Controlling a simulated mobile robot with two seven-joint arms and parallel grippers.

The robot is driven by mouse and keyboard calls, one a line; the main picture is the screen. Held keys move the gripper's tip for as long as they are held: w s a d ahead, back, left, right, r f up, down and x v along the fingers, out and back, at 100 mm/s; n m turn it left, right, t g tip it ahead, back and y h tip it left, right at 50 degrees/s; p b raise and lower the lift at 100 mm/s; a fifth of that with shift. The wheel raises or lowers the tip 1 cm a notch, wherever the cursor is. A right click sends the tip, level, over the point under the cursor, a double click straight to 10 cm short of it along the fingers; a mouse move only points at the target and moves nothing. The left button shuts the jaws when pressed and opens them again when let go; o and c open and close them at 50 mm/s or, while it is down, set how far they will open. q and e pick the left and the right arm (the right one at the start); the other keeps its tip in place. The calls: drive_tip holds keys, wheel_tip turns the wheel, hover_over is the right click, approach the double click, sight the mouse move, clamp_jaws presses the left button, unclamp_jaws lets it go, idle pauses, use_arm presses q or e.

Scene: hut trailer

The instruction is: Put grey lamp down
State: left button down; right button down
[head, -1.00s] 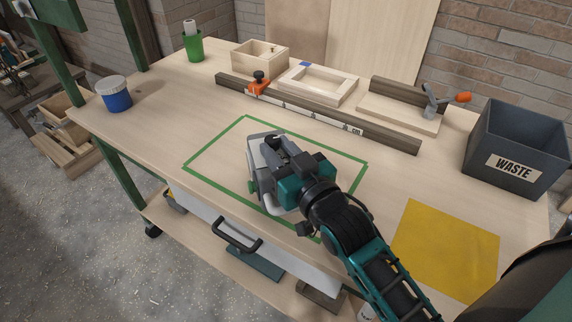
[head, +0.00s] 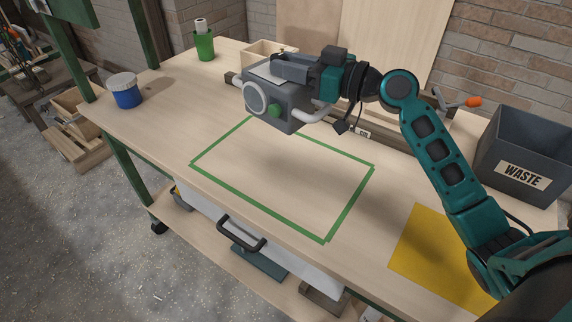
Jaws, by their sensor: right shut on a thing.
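The grey lamp (head: 291,112) is a boxy grey body with a round pale lens on its left side, a green knob and a light tubular bar. My right gripper (head: 290,68) is shut on it from above and holds it up in the air over the back part of the workbench (head: 160,125). A green taped rectangle (head: 222,144) on the bench top is empty, with a soft shadow across it. My left gripper is out of view.
A blue tub (head: 125,95) and a green cup (head: 204,46) stand at the left and back. A grey waste bin (head: 520,160) stands at the right, near a yellow mat (head: 440,258). A wooden box (head: 262,54) and an orange-handled clamp (head: 472,101) are behind the lamp.

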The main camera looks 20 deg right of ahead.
sight(298, 109)
drive_tip(key=r, duration=0.1)
drive_tip(key=d+r+n+g+y, duration=0.1)
drive_tip(key=r, duration=0.1)
drive_tip(key=r+y, duration=0.1)
drive_tip(key=r, duration=0.1)
drive_tip(key=shift+s+d+r+g, duration=0.2)
drive_tip(key=shift+s+g, duration=0.1)
wheel_tip(298, 109, down, 15)
drive_tip(key=shift+r+b, duration=0.1)
drive_tip(key=shift+b, duration=0.55)
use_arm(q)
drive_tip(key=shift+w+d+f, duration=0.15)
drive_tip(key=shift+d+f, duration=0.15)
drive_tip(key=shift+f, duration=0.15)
use_arm(e)
wheel_tip(298, 109, down, 5)
drive_tip(key=shift+r, duration=0.15)
drive_tip(key=shift+b, duration=0.3)
drive_tip(key=c, duration=0.9)
unclamp_jaws()
drive_tip(key=shift+o, duration=0.2)
